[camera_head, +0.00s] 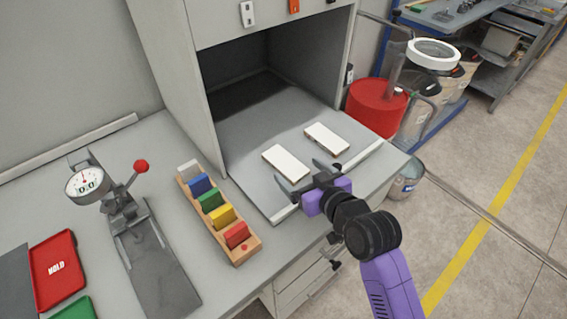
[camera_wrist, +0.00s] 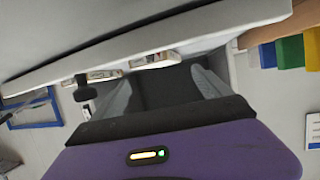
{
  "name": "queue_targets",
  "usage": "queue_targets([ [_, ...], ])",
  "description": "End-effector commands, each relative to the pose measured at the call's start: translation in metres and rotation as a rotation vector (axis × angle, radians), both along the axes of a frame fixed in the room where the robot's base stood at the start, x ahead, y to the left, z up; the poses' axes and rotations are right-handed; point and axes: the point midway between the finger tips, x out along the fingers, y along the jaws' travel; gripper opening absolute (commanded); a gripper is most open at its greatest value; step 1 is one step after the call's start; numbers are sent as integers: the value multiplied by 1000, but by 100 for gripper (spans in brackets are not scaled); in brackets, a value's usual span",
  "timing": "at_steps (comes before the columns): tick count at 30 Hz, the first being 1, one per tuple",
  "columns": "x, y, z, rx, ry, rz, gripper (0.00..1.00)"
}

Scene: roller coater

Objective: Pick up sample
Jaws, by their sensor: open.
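Two white rectangular samples lie flat on the grey floor at the mouth of the booth in the head view. One is at the left (camera_head: 285,163) and the other is further right (camera_head: 326,139). My gripper (camera_head: 303,175) is open, with its fingers apart and nothing seen between them. It is at the front of the booth floor, close to the near ends of the samples. In the wrist view the open fingers (camera_wrist: 165,82) point toward two pale, edge-on pieces that look like the samples. I cannot tell whether the fingers touch either one.
A wooden rack (camera_head: 246,254) with several coloured panels stands left of my gripper. A dial gauge press (camera_head: 130,215) and a red HOLD tray (camera_head: 57,268) are further left. The booth walls (camera_head: 178,85) enclose the back. A red drum (camera_head: 375,108) stands on the right.

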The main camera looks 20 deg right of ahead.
Motion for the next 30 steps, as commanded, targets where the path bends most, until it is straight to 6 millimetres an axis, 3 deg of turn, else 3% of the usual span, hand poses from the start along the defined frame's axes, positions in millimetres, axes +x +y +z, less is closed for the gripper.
queue_targets([
  [15, 52, 10, -24, 0, -2, 0, 88],
  [25, 57, 10, -27, 0, -2, -1, 88],
  [30, 57, 10, -27, 0, -2, -1, 57],
])
